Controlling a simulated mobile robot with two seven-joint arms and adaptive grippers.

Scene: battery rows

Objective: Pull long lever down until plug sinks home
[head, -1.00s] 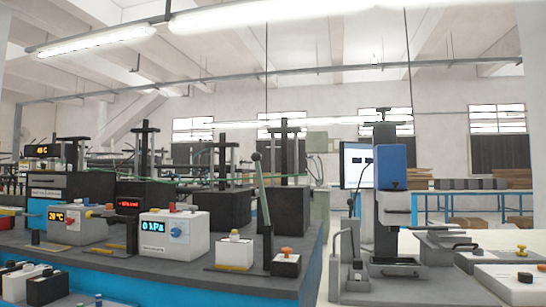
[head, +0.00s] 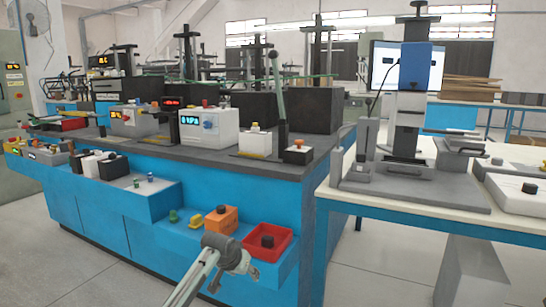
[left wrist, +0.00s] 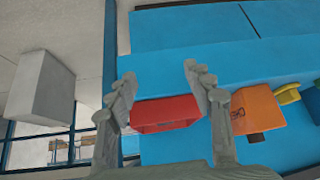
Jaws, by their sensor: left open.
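A long grey-green lever (head: 278,95) with a dark knob stands nearly upright on the blue bench, at the right part of its grey top. I cannot make out which part is the plug. My left gripper (head: 240,265) is low in front of the bench, well below and in front of the lever, open and empty. In the left wrist view its spread fingers (left wrist: 160,78) have a red bin (left wrist: 165,112) beyond them. My right gripper is not in view.
On the lower blue shelf are the red bin (head: 267,243), an orange box (head: 221,219) and small green and yellow knobs. White meter boxes (head: 208,128) stand left of the lever. A press (head: 410,100) stands on the right-hand table. Floor at left is clear.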

